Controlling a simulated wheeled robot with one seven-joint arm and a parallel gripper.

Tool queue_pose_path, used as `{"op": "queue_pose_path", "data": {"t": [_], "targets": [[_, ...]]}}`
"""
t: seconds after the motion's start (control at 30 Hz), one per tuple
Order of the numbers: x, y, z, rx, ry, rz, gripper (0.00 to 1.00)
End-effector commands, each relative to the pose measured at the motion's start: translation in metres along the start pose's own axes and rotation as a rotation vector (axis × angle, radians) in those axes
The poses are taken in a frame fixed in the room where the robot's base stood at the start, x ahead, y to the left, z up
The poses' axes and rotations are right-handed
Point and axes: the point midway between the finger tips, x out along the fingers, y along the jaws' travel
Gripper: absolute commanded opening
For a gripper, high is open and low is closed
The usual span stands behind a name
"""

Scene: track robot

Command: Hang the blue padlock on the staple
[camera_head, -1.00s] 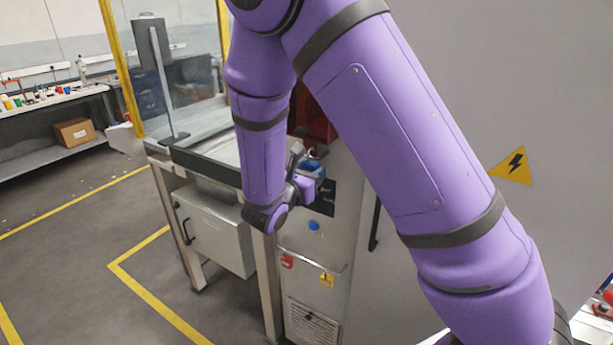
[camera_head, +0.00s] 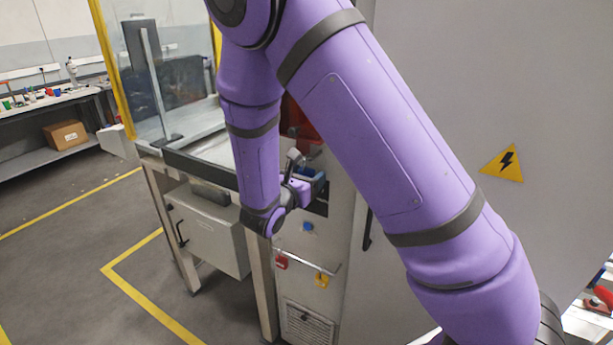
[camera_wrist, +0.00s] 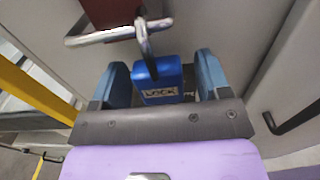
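The blue padlock (camera_wrist: 158,80), marked LOCK, hangs upright in the wrist view. Its grey shackle (camera_wrist: 145,42) goes up to the silver staple (camera_wrist: 100,37) and appears to be looped around it; the exact crossing is hard to make out. My gripper (camera_wrist: 165,82) has its two blue fingers on either side of the padlock body. It is open, with a clear gap on the right and a narrower one on the left. In the head view my gripper (camera_head: 312,182) is small against the cabinet front, and the padlock there is hard to tell from the blue fingers.
A red part (camera_head: 305,122) sits above the staple, partly behind my arm. Below, a red padlock (camera_head: 281,262) and a yellow padlock (camera_head: 322,279) hang on a rail (camera_head: 305,258). A blue knob (camera_head: 308,226) is above the rail. A dark handle (camera_wrist: 295,117) is at the right.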

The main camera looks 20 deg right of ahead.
Motion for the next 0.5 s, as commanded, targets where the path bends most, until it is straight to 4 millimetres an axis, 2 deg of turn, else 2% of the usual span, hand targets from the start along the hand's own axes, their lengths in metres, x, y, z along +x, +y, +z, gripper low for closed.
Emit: {"op": "queue_pose_path", "data": {"t": [0.33,0.5], "targets": [[-0.003,0.000,0.000,0.000,0.001,0.001,0.72],[-0.023,0.001,0.000,0.000,0.000,0.004,0.72]]}}
